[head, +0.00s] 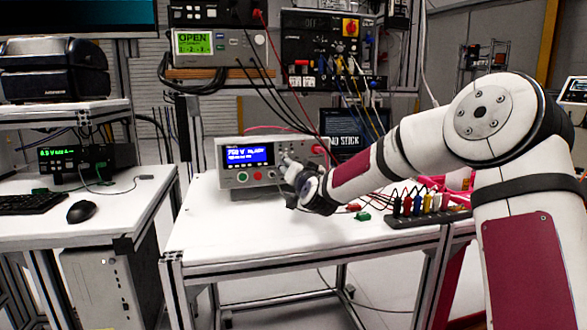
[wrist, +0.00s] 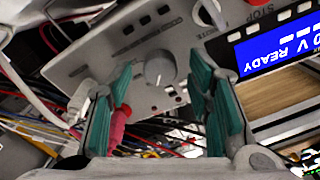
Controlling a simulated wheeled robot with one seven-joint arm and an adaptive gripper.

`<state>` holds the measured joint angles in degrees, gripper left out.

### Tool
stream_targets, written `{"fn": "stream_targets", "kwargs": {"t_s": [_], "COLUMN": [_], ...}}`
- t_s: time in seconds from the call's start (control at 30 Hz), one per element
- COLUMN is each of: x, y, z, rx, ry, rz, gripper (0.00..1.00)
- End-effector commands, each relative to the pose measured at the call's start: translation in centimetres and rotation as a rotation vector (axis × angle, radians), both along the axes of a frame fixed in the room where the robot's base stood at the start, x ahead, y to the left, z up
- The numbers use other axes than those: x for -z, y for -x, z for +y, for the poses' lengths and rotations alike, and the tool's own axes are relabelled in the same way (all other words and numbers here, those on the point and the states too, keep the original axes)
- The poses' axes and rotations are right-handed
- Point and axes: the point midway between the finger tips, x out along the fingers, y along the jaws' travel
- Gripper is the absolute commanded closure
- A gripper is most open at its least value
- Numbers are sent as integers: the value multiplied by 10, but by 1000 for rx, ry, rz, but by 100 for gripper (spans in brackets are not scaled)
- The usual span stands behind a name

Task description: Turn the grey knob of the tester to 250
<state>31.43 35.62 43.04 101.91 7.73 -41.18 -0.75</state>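The tester (head: 222,178) is a grey box with a blue screen on the white table in the head view. Its screen (head: 247,156) shows a value that looks like 250 V, too small to be sure. In the wrist view the panel is upside down and the screen (wrist: 280,42) reads "0 V READY", cut off by the frame edge. The grey knob (wrist: 160,72) is round with a pale pointer mark. My gripper (wrist: 164,82) is open, its teal-padded fingers either side of the knob with gaps. In the head view my gripper (head: 290,168) hides the knob.
Cables plug into the tester's right side, with a red plug (wrist: 119,122) close to one finger. A black strip of coloured plugs (head: 425,217) and a green clip (head: 362,217) lie to the right. The table's front left (head: 215,225) is clear.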

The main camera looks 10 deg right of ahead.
Motion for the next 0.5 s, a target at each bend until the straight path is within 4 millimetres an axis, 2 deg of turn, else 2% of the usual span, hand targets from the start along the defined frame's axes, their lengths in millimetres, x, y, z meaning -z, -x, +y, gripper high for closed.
{"fn": "stream_targets", "kwargs": {"t_s": [0.27,0.37,0.5], "x": [-1,-1,-2], "y": [8,22,50], "z": [0,-1,-1], "rx": [0,0,0], "ry": [2,4,4], "rz": [-2,0,0], "gripper": [54,54,54]}}
